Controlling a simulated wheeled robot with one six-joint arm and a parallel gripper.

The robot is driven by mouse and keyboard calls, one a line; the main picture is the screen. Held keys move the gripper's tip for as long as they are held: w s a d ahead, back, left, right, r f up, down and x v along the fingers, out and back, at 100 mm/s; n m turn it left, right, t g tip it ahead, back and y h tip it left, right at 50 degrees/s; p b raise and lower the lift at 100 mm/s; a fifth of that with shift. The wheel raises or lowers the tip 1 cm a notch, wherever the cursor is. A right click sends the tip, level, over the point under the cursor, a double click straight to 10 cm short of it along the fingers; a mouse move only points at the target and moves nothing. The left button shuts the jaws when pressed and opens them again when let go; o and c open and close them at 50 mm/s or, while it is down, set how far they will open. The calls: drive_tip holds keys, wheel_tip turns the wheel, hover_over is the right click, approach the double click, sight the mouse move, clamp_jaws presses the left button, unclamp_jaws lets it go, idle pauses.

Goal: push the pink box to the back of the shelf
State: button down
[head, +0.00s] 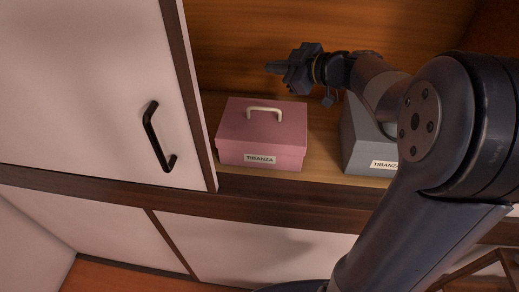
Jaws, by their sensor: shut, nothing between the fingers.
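The pink box (262,134) sits on the wooden shelf (322,153) near its front edge. My gripper (274,68) is shut and empty. It appears above and beyond the box's lid in the picture, with its fingers pointing left. I cannot tell its exact height over the shelf. No contact with the box shows.
A grey box (368,152) with a similar label stands to the right, partly hidden by my arm. A white cabinet door (85,80) with a black handle (154,135) is close on the left. The wooden back panel (235,40) rises behind. Bare shelf shows between the boxes.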

drive_tip(key=w+a+r+m+t+h, duration=0.1)
drive_tip(key=w+r+m+t+h, duration=0.3)
drive_tip(key=r+m+t, duration=0.15)
drive_tip(key=m+g+h+p, duration=0.1)
drive_tip(key=m+g+h, duration=0.4)
drive_tip(key=m+h, duration=0.45)
hover_over(269, 134)
drive_tip(key=w, duration=0.3)
wheel_tip(269, 134, down, 5)
drive_tip(key=m+y, duration=0.2)
drive_tip(key=s+a+f+g, duration=0.2)
drive_tip(key=s+f+g, duration=0.1)
drive_tip(key=s, duration=0.4)
drive_tip(key=s+a+f+g, duration=0.2)
drive_tip(key=s+g, duration=0.2)
drive_tip(key=s, duration=0.3)
drive_tip(key=p+x, duration=0.1)
drive_tip(key=x, duration=0.8)
drive_tip(key=w, duration=0.2)
drive_tip(key=w+p, duration=0.1)
drive_tip(key=shift+d+f+t, duration=0.25)
drive_tip(key=shift+d+f, duration=0.05)
drive_tip(key=shift+d, duration=0.05)
drive_tip(key=shift+w+d, duration=0.1)
drive_tip(key=shift+w, duration=0.45)
